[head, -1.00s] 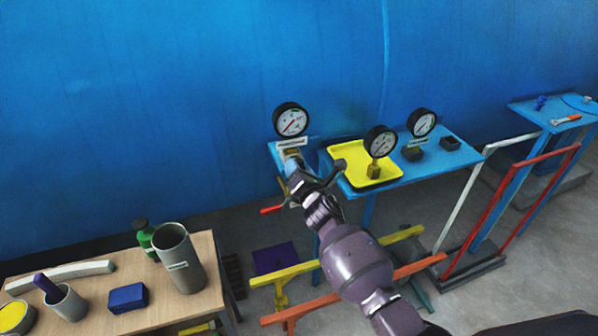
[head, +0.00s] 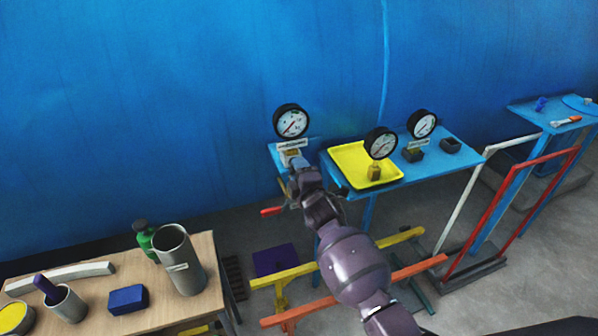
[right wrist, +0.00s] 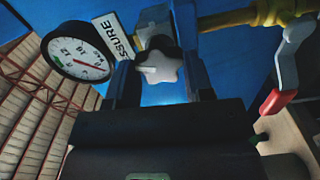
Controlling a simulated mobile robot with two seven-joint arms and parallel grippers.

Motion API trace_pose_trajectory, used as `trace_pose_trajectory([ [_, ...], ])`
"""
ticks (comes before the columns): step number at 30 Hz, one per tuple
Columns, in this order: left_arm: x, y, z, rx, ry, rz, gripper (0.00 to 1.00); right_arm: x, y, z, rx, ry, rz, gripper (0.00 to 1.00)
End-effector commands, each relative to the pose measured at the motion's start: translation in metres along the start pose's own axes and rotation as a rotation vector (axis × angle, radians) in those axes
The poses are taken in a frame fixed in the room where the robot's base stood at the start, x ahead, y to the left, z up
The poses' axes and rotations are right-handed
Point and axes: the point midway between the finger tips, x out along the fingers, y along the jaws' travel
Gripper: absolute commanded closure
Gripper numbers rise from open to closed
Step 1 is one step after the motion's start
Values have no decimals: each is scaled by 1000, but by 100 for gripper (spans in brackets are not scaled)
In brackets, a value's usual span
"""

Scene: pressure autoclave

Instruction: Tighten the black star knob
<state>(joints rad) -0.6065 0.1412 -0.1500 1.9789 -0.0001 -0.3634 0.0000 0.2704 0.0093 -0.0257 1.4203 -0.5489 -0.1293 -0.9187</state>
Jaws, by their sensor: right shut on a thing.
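In the head view my right wrist (head: 318,208) reaches up to the fitting under the gauge and hides the knob. The gauge (head: 291,121) has a white dial and a black rim, with a white label below it. It also shows in the right wrist view (right wrist: 80,52). My left gripper is out of view.
A red-handled lever (head: 272,211) is just left of my wrist. A yellow tray (head: 350,155) with another gauge (head: 380,143) stands close on the right. Yellow and orange rails (head: 415,268) lie below my arm. A wooden table (head: 205,290) is at lower left.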

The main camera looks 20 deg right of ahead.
Motion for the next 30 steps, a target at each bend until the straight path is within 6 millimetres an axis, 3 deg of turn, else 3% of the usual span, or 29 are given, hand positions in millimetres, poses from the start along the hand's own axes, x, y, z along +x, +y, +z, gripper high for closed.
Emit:
trace_pose_trajectory([
  [30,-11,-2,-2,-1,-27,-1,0,0,1,0,941,-1,-1,76],
])
